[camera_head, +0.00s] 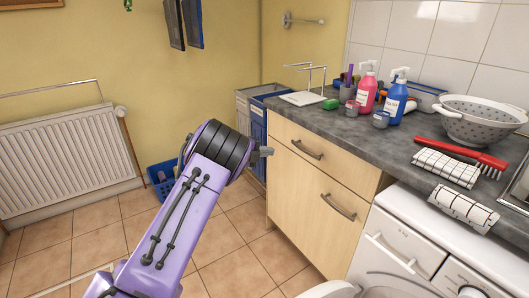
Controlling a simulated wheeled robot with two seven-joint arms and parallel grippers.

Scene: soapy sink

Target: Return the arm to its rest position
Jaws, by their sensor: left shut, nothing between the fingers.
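My purple left arm (193,210) comes in from the bottom left and reaches up to a black ringed joint. My left gripper (267,151) shows only as a small grey tip beyond that joint, in front of the counter's left end. It is shut and empty, apart from everything on the counter. Most of the gripper is hidden behind the arm. My right gripper is not in view.
The grey counter (372,138) on the right holds a pink bottle (366,92), a blue bottle (395,102), a colander (480,120), a red brush (460,151) and folded cloths. A white washing machine stands below. A blue basket (161,180) and radiator (68,165) are left; floor tiles are open between.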

